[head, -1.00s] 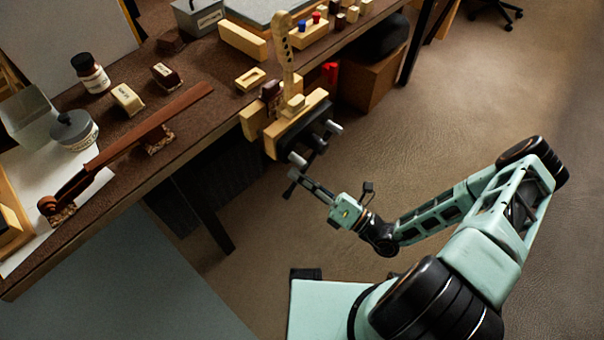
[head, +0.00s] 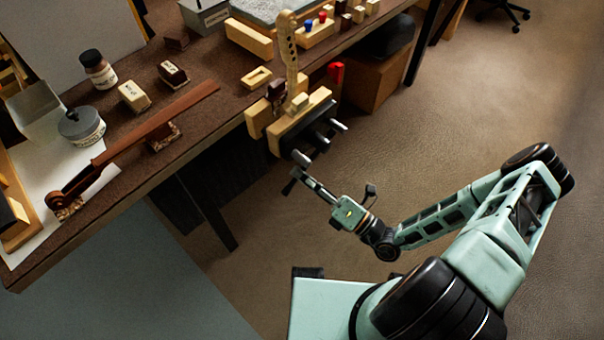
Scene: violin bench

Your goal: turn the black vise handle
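The wooden vise (head: 303,122) is fixed to the bench's front edge, its jaws around an upright pale violin neck (head: 291,62). The black vise handle (head: 320,140) is in front of the vise's outer face, with grey ends at upper right and lower left. My gripper (head: 296,178) is just below the handle's lower-left grey end, at the tip of my pale green arm. The fingers are small and dark here. Whether they touch the handle, or how far apart they are, I cannot tell.
A brown box (head: 375,82) stands on the floor behind the vise. The floor (head: 450,130) right of the vise is open.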

